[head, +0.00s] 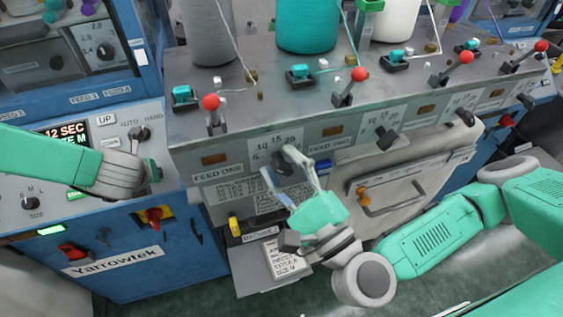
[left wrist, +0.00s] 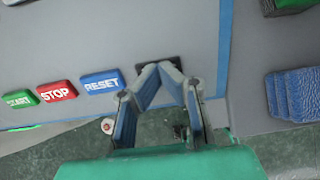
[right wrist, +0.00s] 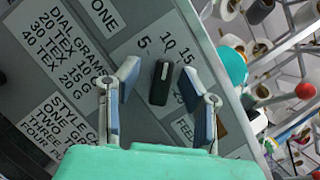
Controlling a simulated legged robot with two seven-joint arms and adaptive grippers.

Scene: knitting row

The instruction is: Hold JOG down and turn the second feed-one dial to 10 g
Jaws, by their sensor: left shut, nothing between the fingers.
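The black feed dial (head: 281,160) sits on the sloped panel between the FEED ONE and FEED TWO labels. In the right wrist view the dial (right wrist: 161,83) has a white mark pointing roughly at 10 on its scale. My right gripper (head: 278,163) is open, with one finger on each side of the dial; gaps show between fingers and dial. My left gripper (head: 152,168) is at the blue control box. In the left wrist view its shut fingertips (left wrist: 163,68) meet over a small dark square mount beside RESET (left wrist: 101,84). No JOG label is readable; the button may be hidden under the fingertips.
Red-knobbed levers (head: 211,102) and yarn cones (head: 307,25) stand on the machine top above the dial. A card with dial grams (right wrist: 72,50) lies beside the dial. STOP (left wrist: 57,91) is left of RESET.

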